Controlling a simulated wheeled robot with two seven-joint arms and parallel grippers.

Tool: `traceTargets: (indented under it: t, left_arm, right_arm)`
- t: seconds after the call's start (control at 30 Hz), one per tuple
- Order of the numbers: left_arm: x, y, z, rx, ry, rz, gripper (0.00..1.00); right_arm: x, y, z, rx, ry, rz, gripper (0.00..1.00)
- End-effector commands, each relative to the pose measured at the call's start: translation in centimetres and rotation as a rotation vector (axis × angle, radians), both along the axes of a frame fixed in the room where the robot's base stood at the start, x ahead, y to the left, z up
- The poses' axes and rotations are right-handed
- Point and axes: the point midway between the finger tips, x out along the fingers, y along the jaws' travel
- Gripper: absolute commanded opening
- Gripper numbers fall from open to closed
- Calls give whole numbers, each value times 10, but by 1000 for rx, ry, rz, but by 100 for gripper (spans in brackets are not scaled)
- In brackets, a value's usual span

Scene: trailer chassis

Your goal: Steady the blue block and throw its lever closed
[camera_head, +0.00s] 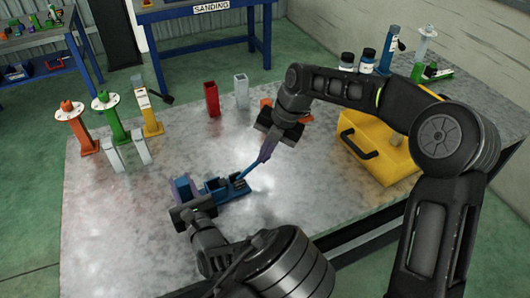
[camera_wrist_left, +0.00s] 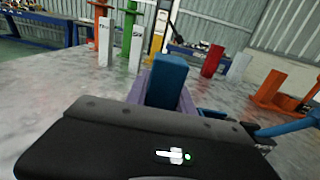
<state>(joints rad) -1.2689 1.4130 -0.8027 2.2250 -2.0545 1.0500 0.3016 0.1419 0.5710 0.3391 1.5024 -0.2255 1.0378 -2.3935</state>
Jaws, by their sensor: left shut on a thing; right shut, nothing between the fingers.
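The blue block (camera_head: 225,190) lies on the grey metal table in the middle of the head view. Its blue lever (camera_head: 246,172) slants up to the right from the block. My left gripper (camera_head: 184,189) is shut on the block's left end; in the left wrist view a blue upright part (camera_wrist_left: 168,80) stands between its purple fingers (camera_wrist_left: 187,100). My right gripper (camera_head: 265,152) is shut and empty, its purple fingertips at the upper end of the lever. I cannot tell whether they touch it. In the left wrist view the lever (camera_wrist_left: 285,127) shows at the right.
Orange (camera_head: 77,127), green (camera_head: 110,118) and yellow (camera_head: 147,110) stands are at the table's left, with white blocks (camera_head: 141,148) before them. A red box (camera_head: 212,99) and grey box (camera_head: 241,91) stand behind. A yellow case (camera_head: 372,160) is at right. The front left tabletop is clear.

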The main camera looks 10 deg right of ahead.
Motion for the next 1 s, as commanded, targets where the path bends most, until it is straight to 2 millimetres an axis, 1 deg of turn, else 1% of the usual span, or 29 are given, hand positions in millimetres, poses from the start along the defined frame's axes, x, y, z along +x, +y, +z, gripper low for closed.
traceTargets:
  t: [0.17, 0.3, 0.5, 0.7, 0.83, 1.0]
  left_arm:
    - [0, 0, 0, -1, 0, -1, 0]
    - [0, 0, 0, -1, 1, -1, 0]
    - [0, 0, 0, -1, 0, -1, 0]
    - [0, 0, 0, -1, 0, -1, 0]
    - [0, 0, 0, -1, 0, -1, 0]
    - [0, 0, 0, -1, 0, 0, 0]
  right_arm:
    - [-12, 0, 11, -1, -2, -1, 0]
    - [-30, 2, 26, 0, -2, 0, 0]
    - [-24, -36, 50, 0, -4, -6, 0]
    - [-21, -66, 71, 1, -2, -4, 0]
    - [-20, -76, 78, 0, -1, -1, 0]
    - [-20, -80, 81, 0, 0, 1, 0]
